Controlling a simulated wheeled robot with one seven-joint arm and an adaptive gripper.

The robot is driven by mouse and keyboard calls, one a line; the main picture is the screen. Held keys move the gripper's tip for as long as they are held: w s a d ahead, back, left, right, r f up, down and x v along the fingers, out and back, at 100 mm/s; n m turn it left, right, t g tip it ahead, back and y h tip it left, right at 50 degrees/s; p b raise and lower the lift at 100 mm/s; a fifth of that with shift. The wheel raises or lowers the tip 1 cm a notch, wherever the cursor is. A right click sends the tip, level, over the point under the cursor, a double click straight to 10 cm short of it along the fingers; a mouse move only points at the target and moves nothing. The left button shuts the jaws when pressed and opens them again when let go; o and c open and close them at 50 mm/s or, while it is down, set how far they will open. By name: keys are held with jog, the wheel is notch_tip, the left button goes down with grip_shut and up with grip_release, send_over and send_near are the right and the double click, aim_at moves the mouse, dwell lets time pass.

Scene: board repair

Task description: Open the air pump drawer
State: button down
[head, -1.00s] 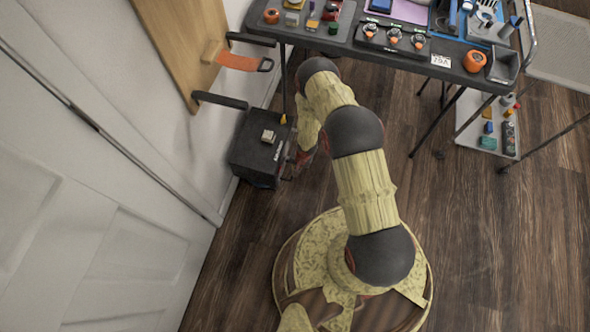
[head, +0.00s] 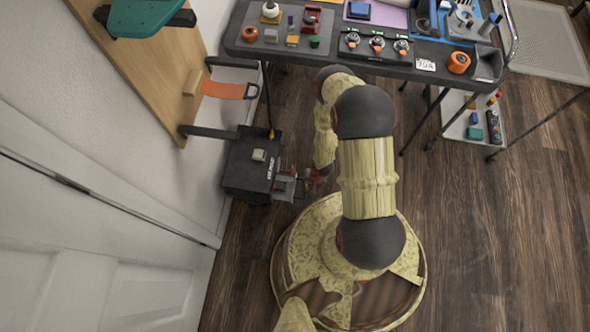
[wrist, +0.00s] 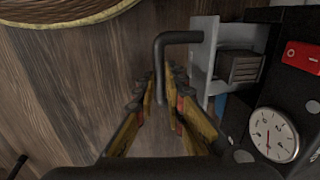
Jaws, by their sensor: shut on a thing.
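The air pump (head: 238,168) is a dark box on the floor by the wall in the head view. Its side with a round gauge (wrist: 274,135) and a red switch (wrist: 303,56) shows in the wrist view. The grey drawer (head: 285,187) stands out from the pump's right side; the wrist view shows its pale wall (wrist: 204,58) and a dark ribbed block (wrist: 240,66) inside. My gripper (wrist: 162,92) is shut on the drawer's dark bent handle (wrist: 176,37). The fingers hide the handle's lower part.
A workbench (head: 330,60) with tools and parts stands at the back. A wooden board (head: 150,75) with an orange strap (head: 222,90) is on the wall above the pump. Wooden floor (head: 480,240) to the right is clear.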

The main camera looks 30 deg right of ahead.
jog(key=shift+s+d, duration=0.5)
jog(key=shift+d, duration=0.25)
jog(key=shift+s+d, duration=0.45)
jog(key=shift+d, duration=0.25)
jog(key=c, duration=1.9)
grip_release()
jog(key=shift+o, duration=0.3)
jog(key=shift+s, duration=0.1)
jog(key=shift+r, duration=0.1)
notch_tip(320, 180, up, 12)
jog(key=s+d, duration=0.1)
jog(key=shift+d+f, duration=0.2)
jog(key=shift+d, duration=0.15)
jog(key=shift+s, duration=0.1)
